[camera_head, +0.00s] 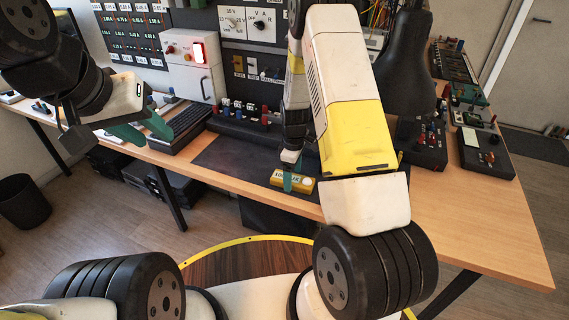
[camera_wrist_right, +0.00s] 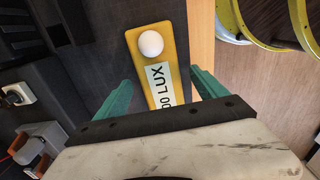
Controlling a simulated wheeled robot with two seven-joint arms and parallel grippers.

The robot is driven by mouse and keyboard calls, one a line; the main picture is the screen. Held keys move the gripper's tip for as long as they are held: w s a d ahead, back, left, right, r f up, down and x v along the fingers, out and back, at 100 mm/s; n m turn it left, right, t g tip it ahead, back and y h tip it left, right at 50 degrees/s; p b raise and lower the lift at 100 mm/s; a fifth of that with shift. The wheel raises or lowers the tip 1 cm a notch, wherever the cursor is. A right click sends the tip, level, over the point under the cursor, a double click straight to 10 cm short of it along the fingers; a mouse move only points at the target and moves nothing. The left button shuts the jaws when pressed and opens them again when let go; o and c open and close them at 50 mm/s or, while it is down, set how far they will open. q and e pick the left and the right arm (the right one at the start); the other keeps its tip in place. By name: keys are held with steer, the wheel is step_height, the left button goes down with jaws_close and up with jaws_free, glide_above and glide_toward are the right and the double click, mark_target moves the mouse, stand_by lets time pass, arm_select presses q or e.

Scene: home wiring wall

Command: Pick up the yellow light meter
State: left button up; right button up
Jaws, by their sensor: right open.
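The yellow light meter (camera_head: 309,184) lies on the dark mat near the table's front edge. In the right wrist view the light meter (camera_wrist_right: 161,57) shows a white dome and a label ending in "LUX". My right gripper (camera_head: 288,182) is over the meter, seen mostly from behind. In the right wrist view its green fingers (camera_wrist_right: 160,88) are apart, one on each side of the meter, with no clear contact. The meter's near end is hidden by the gripper body. My left gripper (camera_head: 142,132) is raised at the left, its green fingers apart, and it looks empty.
The dark mat (camera_head: 225,160) lies around the meter on the wooden table (camera_head: 470,220). Circuit boards (camera_head: 484,150) stand at the right. The table's front edge is close to the meter.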

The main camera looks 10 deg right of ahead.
steer(key=shift+f, duration=0.3)
steer(key=c, duration=1.6)
steer(key=shift+r, duration=0.1)
